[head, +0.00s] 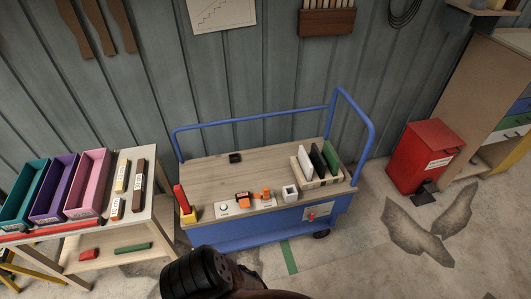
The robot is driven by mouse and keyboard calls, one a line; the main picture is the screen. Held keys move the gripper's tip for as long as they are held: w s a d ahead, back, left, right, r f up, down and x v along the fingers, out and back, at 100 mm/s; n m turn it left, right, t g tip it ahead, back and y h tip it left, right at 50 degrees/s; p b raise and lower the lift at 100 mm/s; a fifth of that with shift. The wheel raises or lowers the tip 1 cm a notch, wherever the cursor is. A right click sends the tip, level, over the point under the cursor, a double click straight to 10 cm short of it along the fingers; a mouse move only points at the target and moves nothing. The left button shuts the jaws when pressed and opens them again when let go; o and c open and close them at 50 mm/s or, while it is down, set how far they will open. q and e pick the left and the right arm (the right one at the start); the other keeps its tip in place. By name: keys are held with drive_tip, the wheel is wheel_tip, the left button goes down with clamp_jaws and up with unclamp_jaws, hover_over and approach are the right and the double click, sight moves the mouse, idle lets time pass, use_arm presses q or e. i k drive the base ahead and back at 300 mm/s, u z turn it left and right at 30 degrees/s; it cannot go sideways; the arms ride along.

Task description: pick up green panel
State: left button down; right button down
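A green panel (331,158) stands on edge in a light wooden rack (322,183) at the right end of the cart top. A black panel (317,159) and a white panel (304,157) stand beside it to the left, in the same rack. The lower part of the green panel is hidden by the rack and the neighbouring panel. Neither gripper shows in the head view. A dark, rounded part of my own arm shows at the bottom edge, in front of the cart.
The blue cart (250,233) has raised blue rails at its back and right. Its top holds an orange tool (243,198), a white block (290,192) and a red-and-yellow item (184,205). A table with bins (87,184) stands left, a red bin (424,157) right.

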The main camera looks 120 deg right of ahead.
sight(333, 162)
drive_tip(key=z, duration=1.8)
drive_tip(key=k, duration=0.1)
drive_tip(key=z, duration=2.55)
drive_tip(key=i, duration=1.1)
drive_tip(key=u, duration=0.2)
